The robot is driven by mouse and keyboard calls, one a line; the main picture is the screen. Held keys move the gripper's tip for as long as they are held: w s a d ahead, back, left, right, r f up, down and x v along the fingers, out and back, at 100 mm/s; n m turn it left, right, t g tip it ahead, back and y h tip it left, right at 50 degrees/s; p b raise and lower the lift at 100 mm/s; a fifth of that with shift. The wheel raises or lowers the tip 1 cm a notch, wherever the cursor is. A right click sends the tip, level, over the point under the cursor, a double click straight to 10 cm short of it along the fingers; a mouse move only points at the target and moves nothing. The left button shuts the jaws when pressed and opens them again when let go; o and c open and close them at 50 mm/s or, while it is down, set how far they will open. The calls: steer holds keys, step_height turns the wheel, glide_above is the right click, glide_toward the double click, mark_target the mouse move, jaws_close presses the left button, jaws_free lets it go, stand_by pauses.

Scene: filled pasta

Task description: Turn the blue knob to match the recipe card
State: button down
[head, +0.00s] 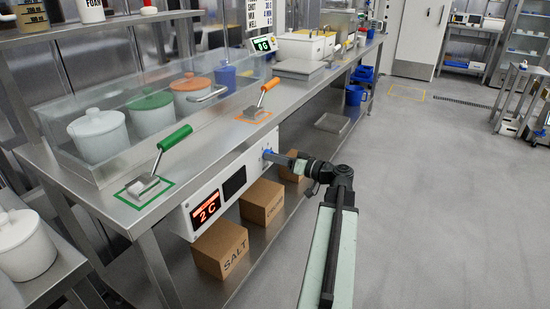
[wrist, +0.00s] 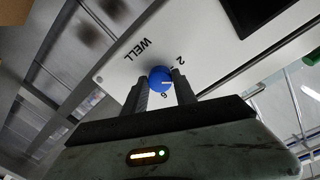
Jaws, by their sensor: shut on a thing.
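The blue knob (wrist: 160,79) is on a white control panel (wrist: 112,65) and carries a white pointer line. In the wrist view the word WELL and the digits 2 and 6 are printed around it. My gripper (wrist: 160,88) is shut on the knob, with one finger on each side. In the head view the knob (head: 268,153) shows only partly beside my gripper (head: 275,156). A red display (head: 206,208) on the panel reads 2 C. The recipe card (head: 262,14) at the back shows text lines, partly cut off by the top edge.
Above the panel is a steel counter (head: 225,135) with a green-handled tool (head: 160,160) and an orange-handled tool (head: 262,97). Cardboard boxes, one marked SALT (head: 219,248), stand on the shelf below. The floor (head: 430,200) to the right is clear.

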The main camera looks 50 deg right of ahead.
steer(key=shift+r+m+y, duration=0.1)
steer(key=shift+m+y, duration=0.4)
steer(key=shift+m, duration=7.3)
steer(key=c, duration=1)
jaws_free()
steer(key=v, duration=0.7)
steer(key=shift+s+d+p, duration=0.2)
steer(key=shift+s+p, duration=0.15)
steer(key=shift+p, duration=0.05)
